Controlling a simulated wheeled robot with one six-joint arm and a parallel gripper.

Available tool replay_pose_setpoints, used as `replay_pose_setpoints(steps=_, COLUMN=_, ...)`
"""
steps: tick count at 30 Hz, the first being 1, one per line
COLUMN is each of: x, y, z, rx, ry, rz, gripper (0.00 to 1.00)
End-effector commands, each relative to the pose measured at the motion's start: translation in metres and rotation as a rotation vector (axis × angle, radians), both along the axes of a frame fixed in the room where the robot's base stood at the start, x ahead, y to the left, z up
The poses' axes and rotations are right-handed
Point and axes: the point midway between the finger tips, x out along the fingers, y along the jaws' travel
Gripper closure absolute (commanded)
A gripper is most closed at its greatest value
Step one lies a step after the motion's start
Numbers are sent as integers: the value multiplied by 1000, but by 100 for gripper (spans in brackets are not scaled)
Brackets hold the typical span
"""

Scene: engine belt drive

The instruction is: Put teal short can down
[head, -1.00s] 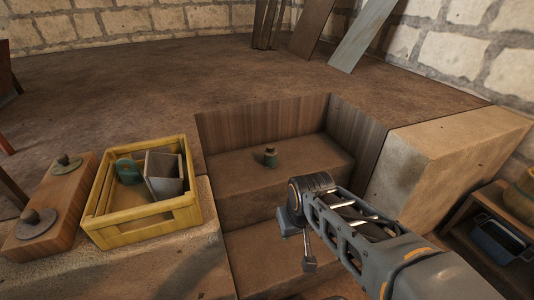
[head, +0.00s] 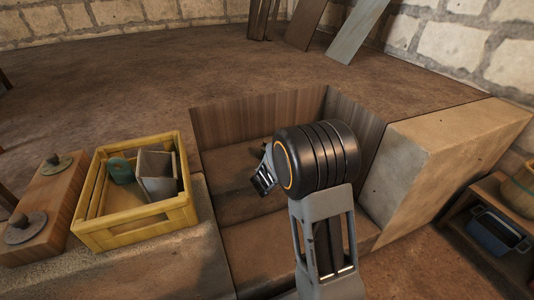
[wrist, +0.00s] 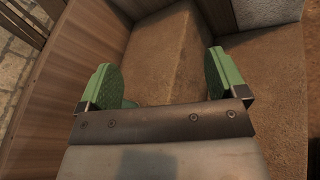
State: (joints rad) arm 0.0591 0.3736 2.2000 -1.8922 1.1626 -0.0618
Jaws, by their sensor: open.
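My gripper (head: 264,183) is open over the sunken stepped pit, in front of its upper step (head: 228,168). The wrist view shows its two green-padded fingers (wrist: 160,78) spread apart, with brown step surface between them. The teal short can is not clearly seen now; my wrist and gripper cover the part of the upper step where it stood upright in the earlier head view. A small dark green patch shows low beside the left finger in the wrist view; I cannot tell whether it is the can.
A yellow crate (head: 140,226) with a teal item (head: 121,171) and a grey box (head: 157,172) stands left of the pit. A wooden block with two knobs (head: 45,215) lies beside it. A pale stone block (head: 440,160) borders the pit's right. A blue bin (head: 497,232) sits far right.

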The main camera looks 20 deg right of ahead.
Motion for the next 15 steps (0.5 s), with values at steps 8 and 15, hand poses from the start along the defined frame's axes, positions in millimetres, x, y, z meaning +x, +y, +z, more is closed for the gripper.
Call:
replay_pose_setpoints(steps=8, x=85, y=41, z=-57, rx=-346, ry=171, rz=501, gripper=9)
replay_pose_setpoints(steps=15, x=109, y=72, z=-92, rx=-459, ry=210, rz=729, gripper=9)
